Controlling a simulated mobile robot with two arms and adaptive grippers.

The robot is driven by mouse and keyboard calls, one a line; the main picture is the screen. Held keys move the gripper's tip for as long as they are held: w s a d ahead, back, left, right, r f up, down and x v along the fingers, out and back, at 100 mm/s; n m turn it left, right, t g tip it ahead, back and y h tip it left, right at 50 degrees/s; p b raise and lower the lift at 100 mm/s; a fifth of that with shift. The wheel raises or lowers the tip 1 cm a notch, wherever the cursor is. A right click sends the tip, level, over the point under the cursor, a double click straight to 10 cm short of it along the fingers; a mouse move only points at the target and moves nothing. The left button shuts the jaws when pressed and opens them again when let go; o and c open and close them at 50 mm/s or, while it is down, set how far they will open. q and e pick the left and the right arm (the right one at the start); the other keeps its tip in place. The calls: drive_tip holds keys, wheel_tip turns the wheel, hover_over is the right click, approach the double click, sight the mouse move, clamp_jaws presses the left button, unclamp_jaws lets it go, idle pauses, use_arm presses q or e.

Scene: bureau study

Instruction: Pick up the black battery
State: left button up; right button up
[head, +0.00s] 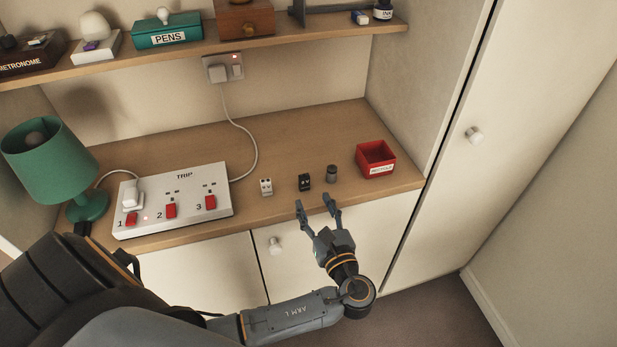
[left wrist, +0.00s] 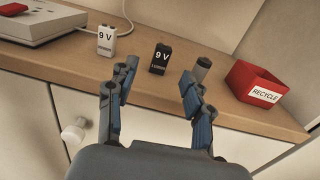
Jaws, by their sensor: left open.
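The black battery (head: 304,182), marked 9 V, stands upright on the wooden desk top near its front edge. In the left wrist view the black battery (left wrist: 160,58) shows beyond and between my open fingers. My left gripper (head: 316,206) is open and empty, just in front of the desk edge, with its fingertips short of the battery. It also shows in the left wrist view (left wrist: 156,82). A white 9 V battery (head: 266,187) stands to the left of the black one. A dark grey cylinder (head: 331,174) stands to its right, partly behind a finger in the left wrist view. My right gripper is out of view.
A red recycle box (head: 376,160) stands at the right of the desk. A white switch strip (head: 172,200) and a green lamp (head: 55,165) stand at the left, with a white cable behind. A shelf (head: 200,50) runs above. The desk behind the batteries is clear.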

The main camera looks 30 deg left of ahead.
sight(305, 181)
use_arm(q)
drive_tip(key=x, duration=0.3)
drive_tip(key=shift+w+d, duration=0.1)
drive_tip(key=shift+w, duration=0.05)
drive_tip(key=shift+w+a, duration=0.2)
drive_tip(key=shift+w, duration=0.05)
drive_tip(key=shift+w+a+r+p, duration=0.2)
drive_tip(key=shift+w+a+p, duration=0.15)
drive_tip(key=shift+a+p, duration=0.15)
drive_tip(key=p+x, duration=0.1)
drive_tip(key=x, duration=0.2)
drive_tip(key=shift+w+a, duration=0.15)
drive_tip(key=shift+a, duration=0.1)
drive_tip(key=shift+w+a, duration=0.2)
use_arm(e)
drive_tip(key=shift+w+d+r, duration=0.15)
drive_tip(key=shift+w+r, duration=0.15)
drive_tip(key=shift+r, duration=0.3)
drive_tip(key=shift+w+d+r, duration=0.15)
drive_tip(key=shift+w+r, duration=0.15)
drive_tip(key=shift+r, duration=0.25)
use_arm(q)
drive_tip(key=shift+c, duration=0.8)
clamp_jaws()
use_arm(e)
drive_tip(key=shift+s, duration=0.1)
